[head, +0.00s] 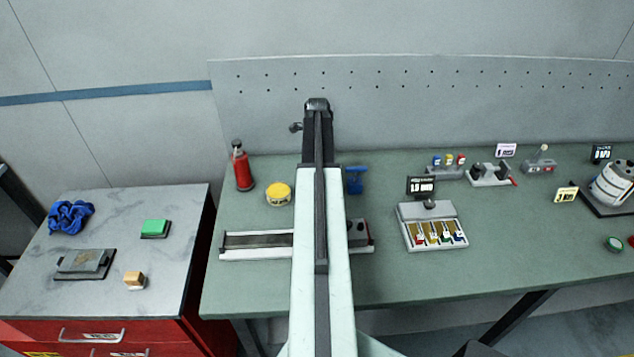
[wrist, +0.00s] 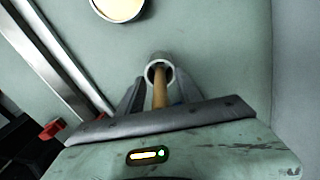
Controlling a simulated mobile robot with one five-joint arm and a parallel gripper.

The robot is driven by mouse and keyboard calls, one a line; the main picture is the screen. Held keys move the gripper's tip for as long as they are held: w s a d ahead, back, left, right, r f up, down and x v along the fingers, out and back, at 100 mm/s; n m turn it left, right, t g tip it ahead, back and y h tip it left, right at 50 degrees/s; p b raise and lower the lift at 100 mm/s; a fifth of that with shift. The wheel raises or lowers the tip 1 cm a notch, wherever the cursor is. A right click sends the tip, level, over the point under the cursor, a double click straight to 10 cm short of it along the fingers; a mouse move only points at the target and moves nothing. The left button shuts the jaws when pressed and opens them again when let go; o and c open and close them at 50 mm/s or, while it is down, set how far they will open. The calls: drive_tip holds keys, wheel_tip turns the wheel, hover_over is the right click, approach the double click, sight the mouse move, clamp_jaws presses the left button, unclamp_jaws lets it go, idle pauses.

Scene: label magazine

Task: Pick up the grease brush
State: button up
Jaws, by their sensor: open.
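In the wrist view a wooden handle (wrist: 160,92), which I take to be the grease brush, rises toward the camera out of a round grey cup (wrist: 150,67). My gripper (wrist: 160,86) is open, with one dark finger on each side of the handle. I cannot tell whether either finger touches it. The lower part of the brush is hidden inside the cup. In the head view my arm covers the brush and cup, and the fingers are not clearly visible.
A yellow tin (head: 278,194) and a red bottle (head: 241,167) stand left of my arm on the green bench. A blue item (head: 356,181) is close on the right. A long metal rail (head: 257,253) lies in front. A pegboard (head: 450,100) rises behind.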

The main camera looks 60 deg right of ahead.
clamp_jaws()
drive_tip(key=shift+r, duration=0.1)
wheel_tip(320, 180, up, 10)
drive_tip(key=p, duration=1)
drive_tip(key=shift+r, duration=0.1)
